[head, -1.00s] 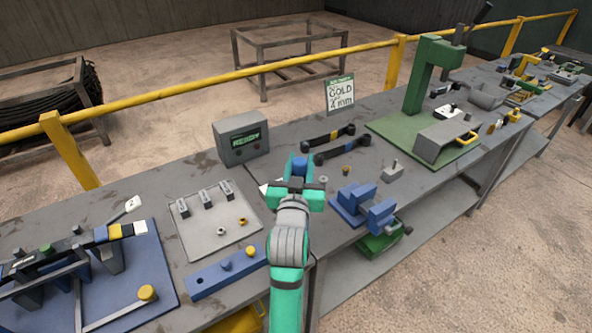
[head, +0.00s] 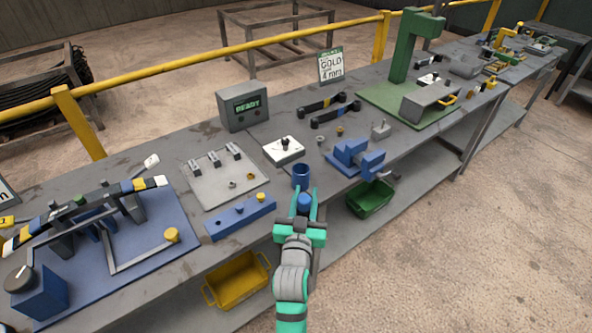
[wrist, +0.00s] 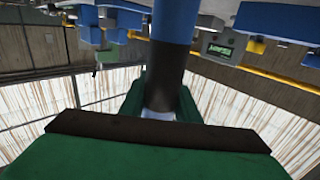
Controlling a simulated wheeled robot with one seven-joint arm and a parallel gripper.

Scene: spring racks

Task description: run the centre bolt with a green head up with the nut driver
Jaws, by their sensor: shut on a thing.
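My gripper (head: 304,203) is in front of the bench's near edge in the head view, its green fingers shut on a tool with a blue part (head: 304,201), which I take to be the nut driver. In the wrist view the nut driver (wrist: 174,25) is blue, then black, then pale between the fingers; its far end is out of the picture. The small green head of the centre bolt (head: 79,200) shows on the rack fixture (head: 155,262) at the left, well apart from my gripper. Its shank is hidden.
A yellow bin (head: 238,280) and a green bin (head: 369,199) sit below bench level. A grey box (head: 242,107) reads READY.

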